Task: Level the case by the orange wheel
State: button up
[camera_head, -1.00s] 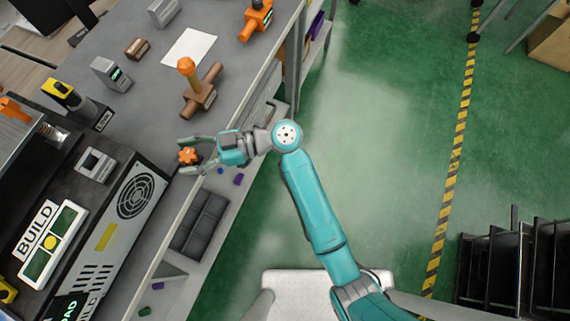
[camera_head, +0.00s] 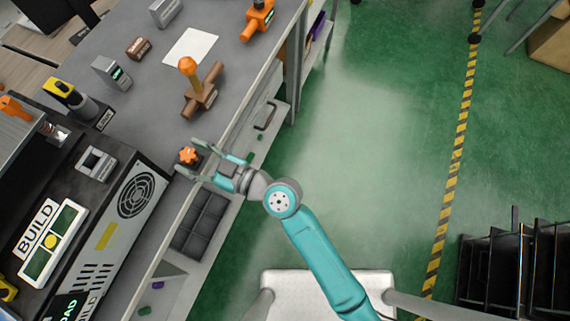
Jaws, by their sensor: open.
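The dark case (camera_head: 125,227) stands at the lower left on the bench, with a round fan grille and a BUILD label on top. The orange wheel (camera_head: 188,156) sticks out at the case's far right corner, near the bench edge. A bubble-level-like panel (camera_head: 52,243) with green areas and a yellow disc lies on top of the case. My gripper (camera_head: 188,160) is open, with its two fingers on either side of the orange wheel as seen from above. I cannot tell whether the fingers touch it.
On the grey bench (camera_head: 150,75) stand a brown valve with an orange knob (camera_head: 195,85), an orange fixture (camera_head: 258,18), a grey box (camera_head: 111,73) and a yellow-black lever (camera_head: 70,95). A white sheet (camera_head: 190,46) lies flat. The green floor (camera_head: 370,130) right of the bench is clear.

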jog(key=s+d+f+m+t+h, duration=0.1)
jog(key=s+d+f+m+h, duration=0.1)
jog(key=d, duration=0.7)
jog(key=s+d+f+m+t+h, duration=0.2)
jog(key=s+d+f+m+h, duration=0.1)
jog(key=d, duration=0.6)
jog(key=s+d+f+m+t+h, duration=0.2)
jog(key=s+d+f+m+h, duration=0.1)
jog(key=d, duration=0.6)
jog(key=shift+s+f+m+h, duration=0.15)
jog(key=shift+f+m+h, duration=0.25)
jog(key=shift+h, duration=0.3)
jog(key=shift+a, duration=0.1)
jog(key=w+a+r+n+g+y, duration=0.2)
jog(key=w+a+r+n+y, duration=0.1)
jog(key=a, duration=0.6)
jog(key=w+a+r+n+g+y, duration=0.3)
jog(key=a+n, duration=0.1)
jog(key=a, duration=0.5)
jog(key=w+a+r+n+g+y, duration=0.2)
jog(key=a+r+n+y, duration=0.1)
jog(key=a, duration=0.7)
jog(key=shift+w+r+y, duration=0.25)
jog(key=shift+w+y, duration=0.15)
jog(key=shift+y, duration=0.2)
jog(key=shift+c, duration=0.2)
